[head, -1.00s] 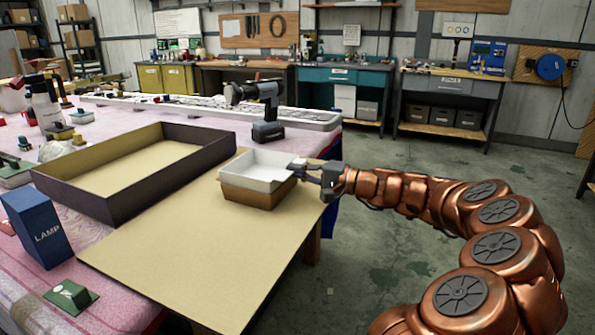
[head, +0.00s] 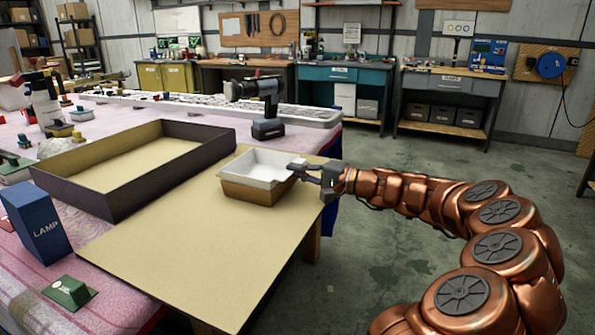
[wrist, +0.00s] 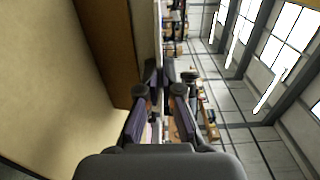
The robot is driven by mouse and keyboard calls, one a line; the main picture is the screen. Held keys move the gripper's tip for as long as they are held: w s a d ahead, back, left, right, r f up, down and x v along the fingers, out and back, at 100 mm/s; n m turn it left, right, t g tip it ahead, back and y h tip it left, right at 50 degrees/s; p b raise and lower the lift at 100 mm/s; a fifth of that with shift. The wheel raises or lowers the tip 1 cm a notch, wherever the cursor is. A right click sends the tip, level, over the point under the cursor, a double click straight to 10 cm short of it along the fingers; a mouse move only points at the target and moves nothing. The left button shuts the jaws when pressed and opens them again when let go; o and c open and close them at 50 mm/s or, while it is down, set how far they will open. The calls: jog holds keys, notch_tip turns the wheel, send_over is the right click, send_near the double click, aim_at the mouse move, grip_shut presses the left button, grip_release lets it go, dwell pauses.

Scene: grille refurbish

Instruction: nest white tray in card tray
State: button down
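The white tray (head: 267,164) sits in the mouth of the brown card tray (head: 252,191), near the board's right edge in the head view. Its white rim shows above the brown walls. How deep it sits inside is hard to tell. My gripper (head: 300,171) is at the right rim of the white tray. In the wrist view my gripper (wrist: 160,80) has its fingertips close together, with the thin pale rim between them. It looks shut on that rim. The card tray's brown wall (wrist: 110,45) shows left of the fingers.
The tan board (head: 185,245) is clear in front of the trays. A large dark-walled box (head: 150,185) stands to the left. A cordless drill (head: 265,105) stands behind.

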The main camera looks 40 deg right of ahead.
jog(key=shift+f, duration=0.1)
dwell(0.5)
jog(key=c, duration=1.2)
grip_release()
jog(key=shift+c, duration=0.2)
jog(key=shift+s+d, duration=0.1)
jog(key=b+v, duration=0.1)
jog(key=v, duration=0.7)
jog(key=shift+s+d, duration=0.2)
jog(key=shift+s, duration=0.1)
dwell(0.3)
jog(key=shift+s, duration=0.15)
